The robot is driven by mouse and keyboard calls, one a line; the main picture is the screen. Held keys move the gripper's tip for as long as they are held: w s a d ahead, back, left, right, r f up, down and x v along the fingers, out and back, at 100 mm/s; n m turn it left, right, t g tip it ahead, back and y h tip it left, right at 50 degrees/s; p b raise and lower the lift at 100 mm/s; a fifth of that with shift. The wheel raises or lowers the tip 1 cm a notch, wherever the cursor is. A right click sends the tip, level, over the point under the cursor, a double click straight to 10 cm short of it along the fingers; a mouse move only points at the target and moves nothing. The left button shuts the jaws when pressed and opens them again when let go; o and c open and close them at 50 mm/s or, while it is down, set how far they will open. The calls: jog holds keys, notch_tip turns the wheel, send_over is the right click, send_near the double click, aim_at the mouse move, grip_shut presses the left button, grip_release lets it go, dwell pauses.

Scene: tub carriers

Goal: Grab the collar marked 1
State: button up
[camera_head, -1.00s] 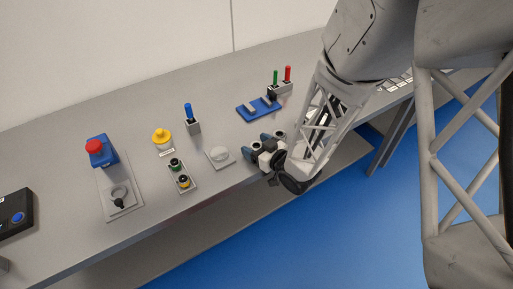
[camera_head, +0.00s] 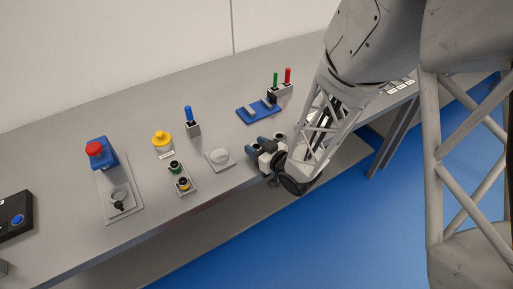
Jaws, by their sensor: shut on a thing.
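My gripper (camera_head: 264,146) is at the front part of the bench, right of a white dome on a square plate. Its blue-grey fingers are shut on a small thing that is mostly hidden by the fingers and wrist. I cannot make out its shape or any mark on it. A small tray (camera_head: 190,191) left of the gripper holds a green-topped dark round piece (camera_head: 175,167) and a yellow-topped dark one (camera_head: 184,184). No number 1 can be read at this size, so I cannot tell which piece is the marked collar.
The white dome (camera_head: 219,155) stands close left of my gripper. Behind are a blue tray (camera_head: 247,115), a holder with green and red pegs (camera_head: 287,89), a blue peg (camera_head: 188,114) and a yellow knob (camera_head: 161,139). A red-topped blue device (camera_head: 104,155) stands left.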

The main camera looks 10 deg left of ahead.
jog(key=shift+r, duration=1.45)
jog(key=s+d, duration=0.4)
jog(key=s, duration=0.3)
jog(key=s+d+r, duration=0.1)
jog(key=s+d, duration=0.3)
jog(key=s, duration=0.3)
jog(key=shift+r, duration=0.25)
